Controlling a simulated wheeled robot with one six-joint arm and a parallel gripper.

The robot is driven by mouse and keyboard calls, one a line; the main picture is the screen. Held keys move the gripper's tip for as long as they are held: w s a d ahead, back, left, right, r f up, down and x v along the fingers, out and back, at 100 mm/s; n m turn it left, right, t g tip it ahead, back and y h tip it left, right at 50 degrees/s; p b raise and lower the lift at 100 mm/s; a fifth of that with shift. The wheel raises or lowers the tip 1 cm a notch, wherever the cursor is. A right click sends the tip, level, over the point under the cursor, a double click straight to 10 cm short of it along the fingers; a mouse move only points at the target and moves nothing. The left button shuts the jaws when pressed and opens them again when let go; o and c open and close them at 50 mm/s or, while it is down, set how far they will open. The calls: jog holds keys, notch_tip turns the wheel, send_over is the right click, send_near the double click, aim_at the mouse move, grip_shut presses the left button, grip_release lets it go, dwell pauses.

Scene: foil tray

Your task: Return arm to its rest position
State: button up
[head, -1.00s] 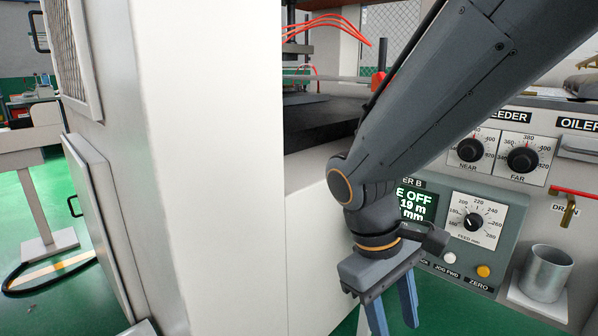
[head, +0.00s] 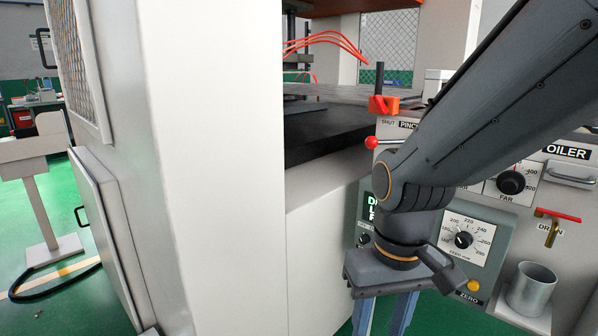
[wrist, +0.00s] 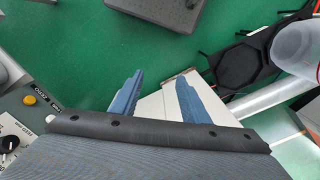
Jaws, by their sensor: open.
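My gripper (head: 382,312) hangs pointing down in front of the control panel, with its two blue fingers apart and nothing between them. Its fingertips run off the bottom edge of the head view. In the wrist view my gripper (wrist: 158,98) shows both blue fingers spread, with green floor and a pale flat surface beyond them. My dark grey arm crosses the upper right of the head view and hides part of the panel.
The control panel (head: 484,216) with dials and a partly hidden display stands close behind my gripper. A metal cup (head: 531,288) and a red-handled drain valve (head: 553,222) are at the right. A large white machine housing (head: 220,180) fills the middle left. Green floor (head: 90,290) is open at far left.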

jog(key=d+r+m+p, duration=0.2)
jog(key=d+r+p, duration=0.5)
jog(key=p, duration=0.5)
jog(key=shift+s+r, duration=0.15)
jog(key=shift+s, duration=0.2)
dwell(0.4)
